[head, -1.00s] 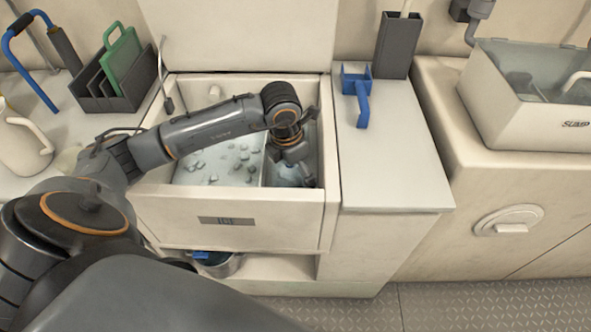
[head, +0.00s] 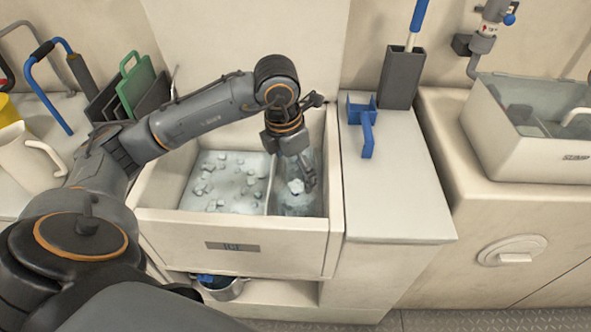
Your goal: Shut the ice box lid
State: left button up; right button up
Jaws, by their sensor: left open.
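The ice box (head: 275,247) is open, with a label on its front. Its pale lid (head: 245,38) stands upright behind the box, its top cut off by the picture's edge. Inside, a divider separates a wide left compartment with scattered ice pieces from a narrow right one. My left gripper (head: 301,182) points down into the right compartment, fingers open. A pale ice piece (head: 296,187) shows by its fingers; I see no grip on it. My left arm crosses over the box's left side, in front of the lid. My right gripper is not in view.
A blue scoop or holder (head: 366,125) and a dark grey bin (head: 402,78) stand on the right counter. A green board (head: 137,84) in a rack and a white jug (head: 25,160) are at left. A pot (head: 224,289) sits below the box.

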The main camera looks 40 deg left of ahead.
aim_at(198, 42)
jog(key=u, duration=1.35)
